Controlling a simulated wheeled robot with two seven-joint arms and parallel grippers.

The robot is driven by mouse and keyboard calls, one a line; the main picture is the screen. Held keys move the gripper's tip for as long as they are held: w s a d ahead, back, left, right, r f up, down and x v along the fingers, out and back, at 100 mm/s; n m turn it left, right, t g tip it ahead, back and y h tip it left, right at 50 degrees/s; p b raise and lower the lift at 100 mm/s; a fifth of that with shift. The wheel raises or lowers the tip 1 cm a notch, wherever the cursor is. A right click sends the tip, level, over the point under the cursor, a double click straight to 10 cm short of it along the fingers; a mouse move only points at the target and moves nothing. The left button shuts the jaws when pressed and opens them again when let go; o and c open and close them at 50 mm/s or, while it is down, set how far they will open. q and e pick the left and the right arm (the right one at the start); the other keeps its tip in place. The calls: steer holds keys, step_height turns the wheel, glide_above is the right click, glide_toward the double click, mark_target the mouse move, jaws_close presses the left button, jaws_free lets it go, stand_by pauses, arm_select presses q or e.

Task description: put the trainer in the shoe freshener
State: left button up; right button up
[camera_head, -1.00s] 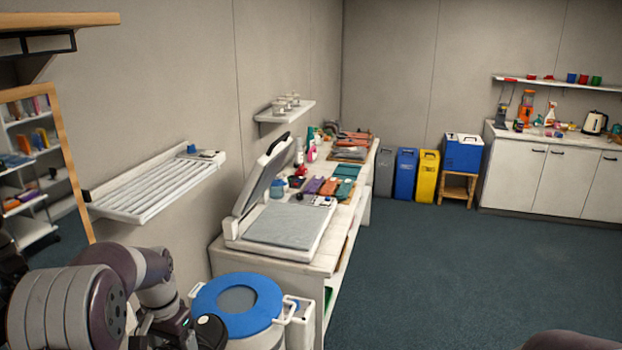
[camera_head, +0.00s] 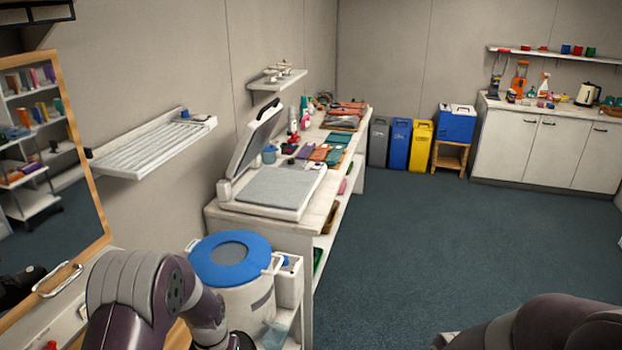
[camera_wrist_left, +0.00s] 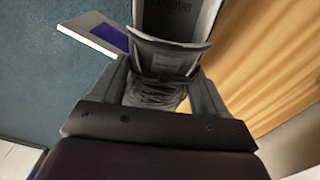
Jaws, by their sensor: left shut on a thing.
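My left gripper (camera_wrist_left: 160,95) is shut on a dark grey trainer with laces (camera_wrist_left: 172,55), which lies between its fingers in the left wrist view. In the head view the left arm comes in at the bottom left, and its gripper and the trainer are out of frame below. No shoe freshener can be named for certain. A white drum with a blue ring lid (camera_head: 232,257) stands just beyond the left arm, with a small white box (camera_head: 288,280) beside it. My right arm shows at the lower right; its gripper is out of view.
A white press with its lid raised (camera_head: 275,190) stands on the bench (camera_head: 335,195), with coloured cloths behind. A slatted wall rack (camera_head: 150,150) and a wood-framed mirror (camera_head: 95,210) are at the left. The floor (camera_head: 410,250) to the right is clear.

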arm_select(q)
steer(key=f, duration=0.1)
steer(key=f+b, duration=0.1)
steer(key=s+d+f+b, duration=0.1)
steer(key=shift+f, duration=0.3)
step_height(320, 180, down, 8)
steer(key=b, duration=0.8)
steer(key=shift+w+a, duration=0.15)
steer(key=shift+r, duration=0.1)
